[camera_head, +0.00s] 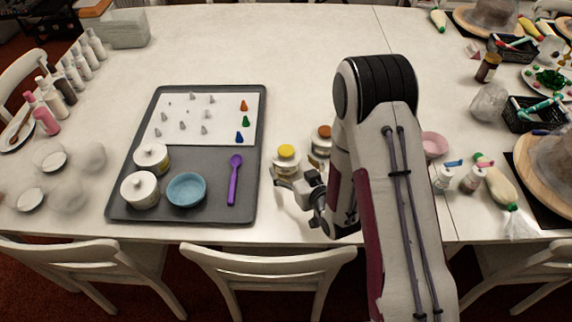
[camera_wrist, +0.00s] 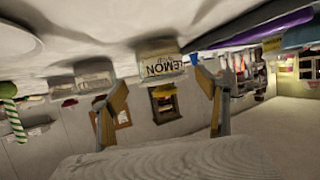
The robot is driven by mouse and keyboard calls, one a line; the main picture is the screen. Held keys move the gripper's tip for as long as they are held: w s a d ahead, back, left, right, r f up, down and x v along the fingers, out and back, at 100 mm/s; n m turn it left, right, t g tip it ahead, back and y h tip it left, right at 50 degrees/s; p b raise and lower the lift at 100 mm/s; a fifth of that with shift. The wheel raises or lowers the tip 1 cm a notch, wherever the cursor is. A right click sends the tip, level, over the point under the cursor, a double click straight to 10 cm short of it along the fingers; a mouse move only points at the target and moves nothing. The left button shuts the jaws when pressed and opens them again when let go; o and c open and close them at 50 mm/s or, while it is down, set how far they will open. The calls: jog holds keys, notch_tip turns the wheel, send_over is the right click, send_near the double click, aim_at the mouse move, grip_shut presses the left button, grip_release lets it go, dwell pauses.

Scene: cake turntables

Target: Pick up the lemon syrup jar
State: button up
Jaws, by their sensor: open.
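The lemon syrup jar (camera_head: 286,161) has a yellow lid and stands on the white table, right of the grey tray. In the wrist view, which is upside down, its pale label (camera_wrist: 160,67) reads LEMON and lies between the two fingers. My gripper (camera_head: 297,193) is low by the jar, on its near side. In the wrist view my gripper (camera_wrist: 162,82) is open, with one finger on each side of the jar and gaps showing. Whether the fingertips reach past the jar's front is hard to tell.
A brown-lidded jar (camera_head: 321,142) stands close right of the lemon jar, partly hidden by my arm. The grey tray (camera_head: 215,211) on the left holds white pots, a blue bowl (camera_head: 187,190) and a purple spoon (camera_head: 234,181). A pink bowl (camera_head: 434,145) is right of my arm.

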aim_at(286, 160)
jog(key=shift+w+a+f, duration=0.1)
jog(key=shift+w+f, duration=0.05)
jog(key=shift+w, duration=0.1)
jog(key=shift+f+x, duration=0.25)
jog(key=shift+x, duration=2.15)
jog(key=shift+s+a, duration=0.1)
jog(key=c, duration=1.4)
